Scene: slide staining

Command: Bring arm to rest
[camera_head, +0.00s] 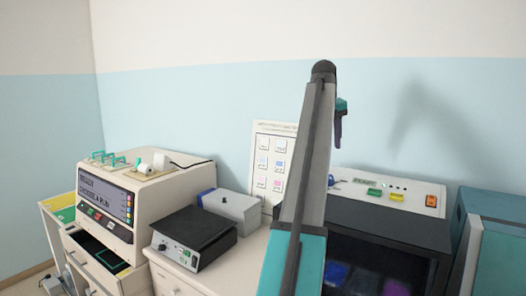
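My arm rises from the bottom centre of the head view, a grey link with a teal lower part, its dark rounded top above the counter. Just right of that top, a small teal and dark piece of my arm's end (340,118) shows in front of the blue wall, pointing down. Most of this end is hidden behind the link. I cannot make out the fingers or whether they hold anything.
A staining machine (168,200) with a lit screen stands left, its lower drawer open. A black hotplate (194,236) and a grey box (231,207) sit mid-counter. A dark-fronted cabinet (390,220) with buttons stands right, beside a teal unit (497,240). A poster (270,165) is behind.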

